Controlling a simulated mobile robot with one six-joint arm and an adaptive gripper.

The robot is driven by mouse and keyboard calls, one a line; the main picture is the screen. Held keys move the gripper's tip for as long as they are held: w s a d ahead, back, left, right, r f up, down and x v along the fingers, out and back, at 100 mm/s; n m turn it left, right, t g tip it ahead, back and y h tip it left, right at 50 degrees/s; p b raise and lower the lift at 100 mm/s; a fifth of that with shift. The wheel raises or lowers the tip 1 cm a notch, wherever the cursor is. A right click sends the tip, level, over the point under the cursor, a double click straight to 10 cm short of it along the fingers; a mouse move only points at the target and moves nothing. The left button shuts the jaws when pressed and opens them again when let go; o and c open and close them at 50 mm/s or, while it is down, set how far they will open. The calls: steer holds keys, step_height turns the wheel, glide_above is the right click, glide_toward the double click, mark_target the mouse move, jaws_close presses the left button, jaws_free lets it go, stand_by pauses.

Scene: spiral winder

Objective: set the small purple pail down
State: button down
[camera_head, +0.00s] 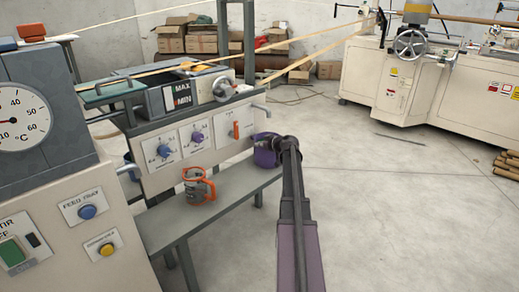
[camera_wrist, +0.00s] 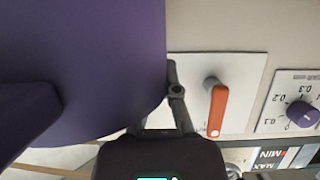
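The small purple pail (camera_head: 265,154) is at the far right end of the grey bench (camera_head: 232,192), close to the machine's front panel. My gripper (camera_head: 287,146) is at the pail's right side and appears shut on it. In the wrist view the pail (camera_wrist: 80,60) fills the upper left. One dark finger of my gripper (camera_wrist: 172,100) shows against the pail's edge; the other is mostly hidden. I cannot tell whether the pail's base touches the bench.
An orange-and-grey vessel (camera_head: 198,187) stands on the bench left of the pail. Behind the pail is the panel with an orange lever (camera_wrist: 217,108) and a purple knob (camera_wrist: 302,114). The bench between vessel and pail is clear. Open floor lies to the right.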

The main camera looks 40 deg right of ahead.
steer(key=shift+f, duration=0.25)
steer(key=c, duration=0.8)
jaws_free()
steer(key=shift+r, duration=0.1)
steer(key=shift+r, duration=0.1)
steer(key=shift+s+r, duration=0.1)
steer(key=shift+r, duration=0.05)
steer(key=p+v, duration=0.4)
steer(key=v, duration=0.7)
steer(key=shift+s+p, duration=0.3)
steer(key=shift+p, duration=0.05)
steer(key=shift+r, duration=0.1)
